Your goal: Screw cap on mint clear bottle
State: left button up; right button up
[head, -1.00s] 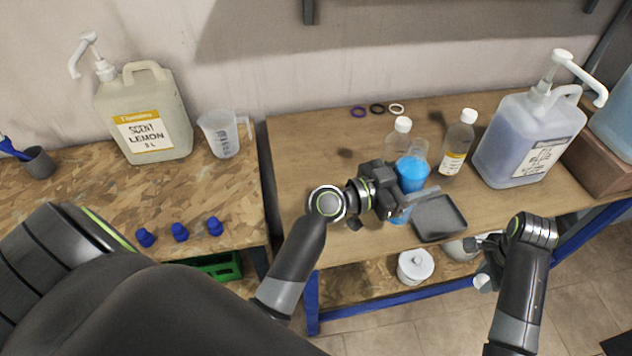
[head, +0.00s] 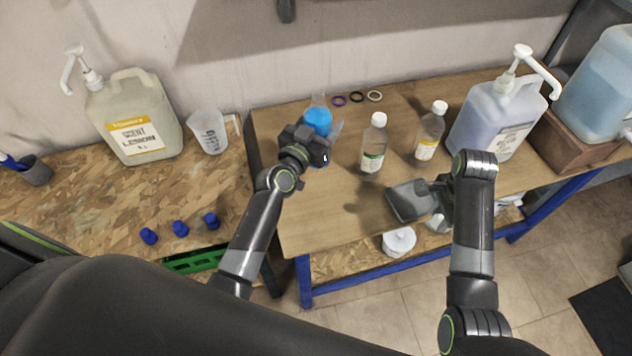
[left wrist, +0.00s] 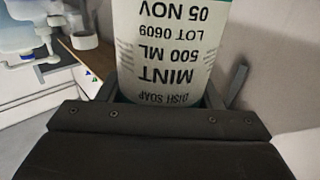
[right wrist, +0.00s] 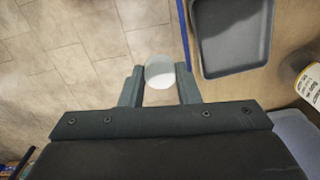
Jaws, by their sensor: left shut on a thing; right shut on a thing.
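My left gripper (head: 312,146) is shut on a clear bottle (head: 318,121) that looks blue and shows no cap on its top. In the left wrist view the held bottle (left wrist: 172,45) fills the space between the fingers, its label reading MINT, dish soap, 500 ml, upside down in the picture. My right gripper (right wrist: 160,88) is shut on a round white cap (right wrist: 159,72) at its fingertips. In the head view the right gripper (head: 433,192) is by the right side of the dark tray (head: 402,207); the cap is hard to make out there.
A white-capped bottle with a green label (head: 372,162) and one with a yellow label (head: 426,150) stand right of the held bottle. Three rings (head: 357,97) lie behind. A large pump drum (head: 492,125) stands at right. The table's front left is clear.

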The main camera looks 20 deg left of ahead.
pick_arm(q)
notch_tip(320, 180, down, 6)
jog(key=b, duration=0.4)
jog(key=shift+f, duration=0.1)
jog(key=shift+f+b, duration=1.45)
jog(key=shift+f, duration=0.4)
jog(key=shift+f, duration=0.1)
jog(key=o, duration=1.5)
jog(key=shift+f, duration=0.1)
